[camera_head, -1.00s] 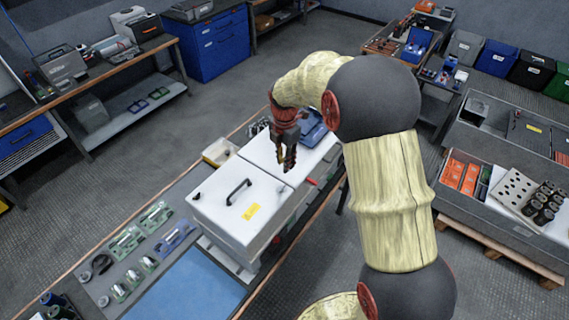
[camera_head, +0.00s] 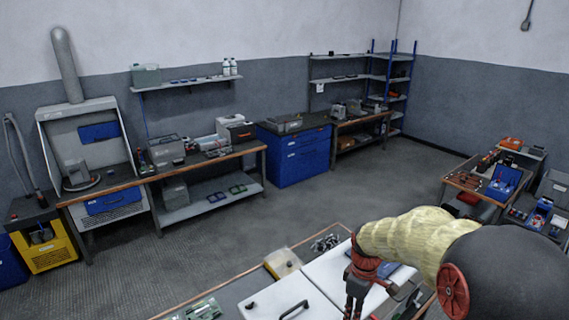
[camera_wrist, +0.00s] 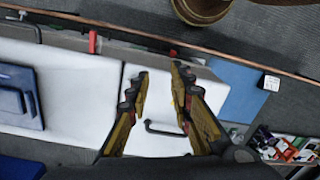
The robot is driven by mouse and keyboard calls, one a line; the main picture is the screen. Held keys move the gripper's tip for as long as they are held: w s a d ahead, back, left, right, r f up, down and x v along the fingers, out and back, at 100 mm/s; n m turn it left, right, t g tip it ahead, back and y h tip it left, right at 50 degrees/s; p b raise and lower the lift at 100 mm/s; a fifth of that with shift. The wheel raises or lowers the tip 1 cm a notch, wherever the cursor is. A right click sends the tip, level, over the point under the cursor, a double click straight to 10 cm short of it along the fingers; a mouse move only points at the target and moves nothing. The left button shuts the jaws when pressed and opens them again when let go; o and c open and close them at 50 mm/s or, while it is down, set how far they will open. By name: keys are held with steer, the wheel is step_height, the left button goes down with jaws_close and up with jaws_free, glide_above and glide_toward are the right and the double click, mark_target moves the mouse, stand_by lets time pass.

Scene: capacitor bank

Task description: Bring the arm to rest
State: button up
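My gripper (camera_head: 355,298) hangs fingers-down over the bench with the white cabinet, and my pale yellow arm reaches to it from the lower right. In the wrist view, the two fingers of my gripper (camera_wrist: 160,74) stand apart with nothing between them. Below them lies the white cabinet lid (camera_wrist: 152,105) with a dark handle (camera_wrist: 163,128); the lid also shows in the head view (camera_head: 265,298). The gripper looks clear of the lid, but the exact height cannot be told.
A yellowish tray (camera_head: 283,262) is beside the white cabinet. A blue mat (camera_wrist: 240,85) and a tray of small parts (camera_wrist: 285,145) show in the wrist view. A blue cabinet (camera_head: 297,153) and workbenches line the back wall. Open floor (camera_head: 215,235) lies between.

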steer(key=s+a+r+m+t+b, duration=0.1)
steer(key=s+m+t+b, duration=0.5)
steer(key=s+b, duration=1.2)
steer(key=s+m, duration=0.4)
steer(key=shift+s+r, duration=0.2)
steer(key=shift+s, duration=0.15)
steer(key=shift+r, duration=0.1)
